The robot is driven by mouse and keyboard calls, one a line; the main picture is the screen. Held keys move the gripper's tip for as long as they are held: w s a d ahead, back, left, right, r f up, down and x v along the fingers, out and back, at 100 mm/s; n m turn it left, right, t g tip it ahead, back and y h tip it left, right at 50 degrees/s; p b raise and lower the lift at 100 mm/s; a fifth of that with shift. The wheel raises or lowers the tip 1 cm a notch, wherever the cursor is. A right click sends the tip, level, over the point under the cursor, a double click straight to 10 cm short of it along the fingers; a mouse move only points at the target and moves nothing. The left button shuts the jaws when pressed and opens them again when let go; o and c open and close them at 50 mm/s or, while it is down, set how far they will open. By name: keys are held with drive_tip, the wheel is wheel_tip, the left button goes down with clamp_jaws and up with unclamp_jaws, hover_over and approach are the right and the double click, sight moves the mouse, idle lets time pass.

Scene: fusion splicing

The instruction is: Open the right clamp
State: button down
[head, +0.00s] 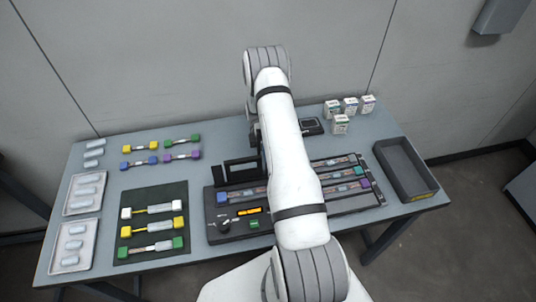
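The dark fusion splicer (240,228) stands at the front middle of the table, with a knob, a small lit orange display and a green button on its front left. A black upright frame (238,170) rises at its back left; I cannot tell whether it is a clamp or a lid. My white arm crosses over the middle of the splicer and hides much of it. I cannot make out the right clamp or its state. My gripper (255,134) is mostly hidden behind my arm; only a dark edge shows, above the back of the splicer.
Several white boxes (341,124) and a dark device (311,127) stand behind. A dark mat (126,192) with connector pieces and two white trays (52,262) lie left.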

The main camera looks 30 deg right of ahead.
idle(0.3)
drive_tip(key=c, duration=1.5)
unclamp_jaws()
drive_tip(key=shift+r, duration=0.15)
